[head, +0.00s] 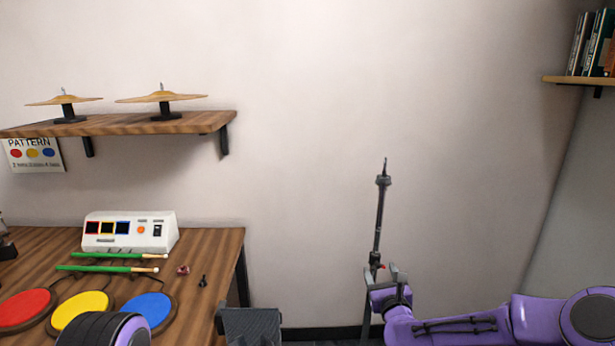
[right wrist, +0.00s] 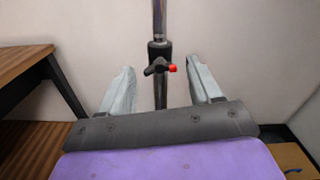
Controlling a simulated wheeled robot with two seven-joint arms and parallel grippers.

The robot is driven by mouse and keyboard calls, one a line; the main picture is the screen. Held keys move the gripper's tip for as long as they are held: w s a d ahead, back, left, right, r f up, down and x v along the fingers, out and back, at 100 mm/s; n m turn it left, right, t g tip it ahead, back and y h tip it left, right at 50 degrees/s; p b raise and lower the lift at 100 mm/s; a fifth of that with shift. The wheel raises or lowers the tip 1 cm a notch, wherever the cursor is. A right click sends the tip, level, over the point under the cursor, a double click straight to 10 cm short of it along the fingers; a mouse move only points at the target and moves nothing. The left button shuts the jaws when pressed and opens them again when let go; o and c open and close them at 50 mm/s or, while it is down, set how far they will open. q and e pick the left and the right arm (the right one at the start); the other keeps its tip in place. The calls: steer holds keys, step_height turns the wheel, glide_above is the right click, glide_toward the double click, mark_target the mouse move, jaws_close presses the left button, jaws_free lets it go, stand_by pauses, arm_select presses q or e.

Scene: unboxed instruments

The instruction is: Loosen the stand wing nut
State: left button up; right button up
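The stand (head: 378,220) is a thin dark upright pole in front of the wall. My right gripper (head: 383,272) is at the pole at about the wing nut's height. In the right wrist view its two grey fingers (right wrist: 160,78) are apart, with the pole and nut showing between and beyond them, and nothing held. The grey end of my left arm (head: 250,326) is at the bottom edge; its fingers cannot be made out.
A wooden table (head: 215,250) at left holds a white console (head: 130,232), green sticks (head: 108,268) and coloured pads (head: 85,308). Cymbals (head: 161,97) stand on a shelf (head: 200,123) above. The wall area around the pole is clear. A brown box (right wrist: 293,158) lies low at right.

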steer(key=c, duration=0.8)
steer(key=shift+o, duration=0.2)
steer(key=n, duration=0.4)
steer(key=shift+n, duration=0.4)
steer(key=n, duration=0.4)
steer(key=shift+n, duration=0.4)
